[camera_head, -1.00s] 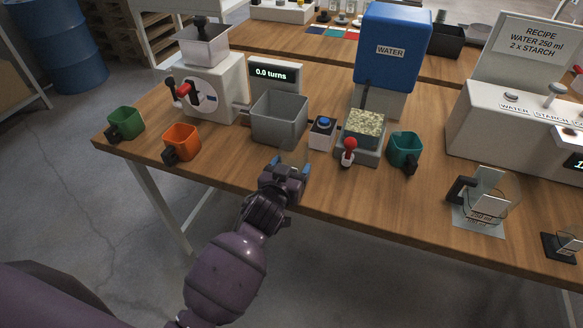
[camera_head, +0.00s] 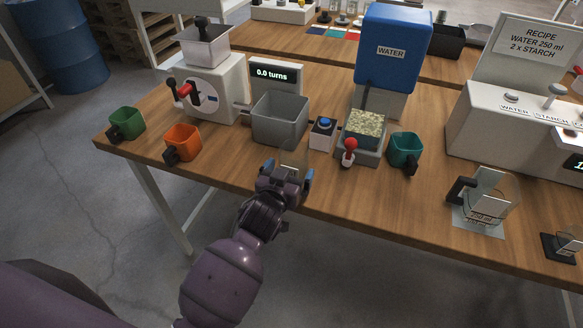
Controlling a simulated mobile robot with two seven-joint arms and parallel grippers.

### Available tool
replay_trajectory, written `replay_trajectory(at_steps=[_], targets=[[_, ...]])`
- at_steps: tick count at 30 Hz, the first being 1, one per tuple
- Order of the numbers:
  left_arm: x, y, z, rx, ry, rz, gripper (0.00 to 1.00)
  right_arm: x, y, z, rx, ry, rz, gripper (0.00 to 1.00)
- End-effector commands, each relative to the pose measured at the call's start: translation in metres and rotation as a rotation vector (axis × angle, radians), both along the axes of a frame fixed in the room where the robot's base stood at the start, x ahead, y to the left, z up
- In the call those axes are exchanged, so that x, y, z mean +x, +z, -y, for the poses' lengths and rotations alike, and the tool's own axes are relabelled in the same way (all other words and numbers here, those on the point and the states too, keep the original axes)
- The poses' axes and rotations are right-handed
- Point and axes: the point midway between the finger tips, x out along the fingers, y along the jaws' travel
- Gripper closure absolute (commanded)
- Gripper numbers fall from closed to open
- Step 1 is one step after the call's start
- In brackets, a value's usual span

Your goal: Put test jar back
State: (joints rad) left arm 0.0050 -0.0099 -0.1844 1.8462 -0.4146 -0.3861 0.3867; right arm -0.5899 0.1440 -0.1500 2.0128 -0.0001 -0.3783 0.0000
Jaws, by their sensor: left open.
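My left gripper (camera_head: 288,173) is open over the front edge of the table, in front of the grey bin (camera_head: 280,120). A faint pale, see-through shape (camera_head: 291,157) shows at its fingers; I cannot tell whether it is a glass jar. A clear glass jug (camera_head: 488,198) with a black handle and a "250 ml" mark stands on a light plate at the right. A smaller clear glass vessel (camera_head: 570,238) stands on a dark pad at the right edge. No label tells which one is the test jar. My right gripper is not in view.
Green (camera_head: 127,122), orange (camera_head: 183,140) and teal (camera_head: 405,148) cups stand on the table. A blue water tank (camera_head: 393,50), a box with a blue button (camera_head: 322,133) and a red-knobbed unit (camera_head: 362,140) stand behind.

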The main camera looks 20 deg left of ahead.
Motion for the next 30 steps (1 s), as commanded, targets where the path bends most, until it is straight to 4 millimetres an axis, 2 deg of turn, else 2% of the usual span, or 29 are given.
replay_trajectory(at_steps=[9, 15, 21, 27, 30], targets=[[-0.053, 0.009, -0.002, -0.001, 0.001, -0.001, 0.05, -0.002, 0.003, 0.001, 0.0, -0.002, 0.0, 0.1], [-0.081, 0.013, -0.003, -0.001, 0.0, 0.0, 0.05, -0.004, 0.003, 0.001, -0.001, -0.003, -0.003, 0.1], [-0.098, 0.016, -0.003, 0.0, 0.0, 0.001, 0.05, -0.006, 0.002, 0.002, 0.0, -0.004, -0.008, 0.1], [-0.102, 0.016, -0.003, 0.0, 0.0, 0.001, 0.05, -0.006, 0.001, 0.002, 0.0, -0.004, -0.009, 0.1], [-0.106, 0.009, -0.007, 0.005, 0.001, -0.017, 0.05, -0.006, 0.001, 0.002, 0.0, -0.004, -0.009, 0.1]])
